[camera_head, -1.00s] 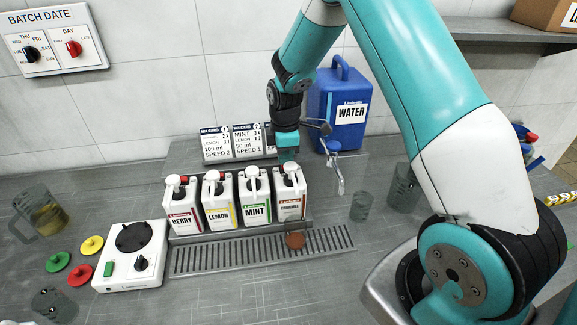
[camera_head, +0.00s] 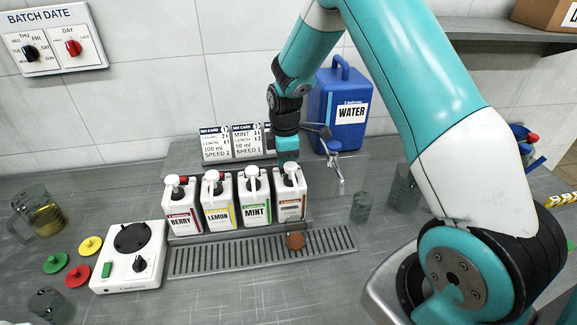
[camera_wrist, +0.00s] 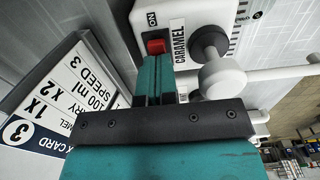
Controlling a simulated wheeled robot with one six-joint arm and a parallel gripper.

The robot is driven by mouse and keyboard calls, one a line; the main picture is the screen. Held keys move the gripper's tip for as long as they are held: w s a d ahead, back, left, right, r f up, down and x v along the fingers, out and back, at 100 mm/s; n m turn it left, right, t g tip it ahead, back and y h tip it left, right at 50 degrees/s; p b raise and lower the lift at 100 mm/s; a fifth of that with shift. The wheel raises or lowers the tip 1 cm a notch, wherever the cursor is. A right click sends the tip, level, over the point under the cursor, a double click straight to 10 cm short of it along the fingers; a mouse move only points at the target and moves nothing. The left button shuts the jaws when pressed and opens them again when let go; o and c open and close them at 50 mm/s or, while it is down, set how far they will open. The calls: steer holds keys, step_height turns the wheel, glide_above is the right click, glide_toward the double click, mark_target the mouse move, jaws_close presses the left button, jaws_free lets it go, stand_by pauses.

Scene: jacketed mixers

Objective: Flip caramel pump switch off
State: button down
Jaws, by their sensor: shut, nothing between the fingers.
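The caramel jug (camera_head: 292,207) is the rightmost of the row of white jugs in the head view, with a pump on top. In the wrist view its CARAMEL label (camera_wrist: 178,42) sits beside a red rocker switch (camera_wrist: 156,46), with ON printed at the switch's far end. My gripper (camera_wrist: 157,60) is shut and empty, its teal fingertips right at the near edge of the red switch. I cannot tell whether they touch it. In the head view my gripper (camera_head: 288,157) points down behind the caramel pump. The fingers hide the near end of the switch.
A white pump head (camera_wrist: 221,77) with a black collar stands close right of the fingers. Mix cards (camera_head: 232,143) stand behind the jugs. The mint jug (camera_head: 255,212) is close on the left. A blue water container (camera_head: 340,110) stands to the right.

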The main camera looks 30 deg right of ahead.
steer(key=shift+r+p, duration=2.65)
steer(key=shift+r, duration=0.85)
steer(key=s+a+r+m+y+b, duration=0.25)
steer(key=s+a+r+b, duration=0.25)
steer(key=s+a+r, duration=0.55)
steer(key=s+a+m+y+b, duration=0.1)
steer(key=s+a, duration=0.3)
steer(key=s, duration=0.5)
steer(key=s+a+r+m+b, duration=0.1)
steer(key=s+a+m+b, duration=0.1)
steer(key=s, duration=0.7)
steer(key=shift+a+m+y, duration=0.35)
steer(key=shift+a+m, duration=0.1)
steer(key=shift+a, duration=0.55)
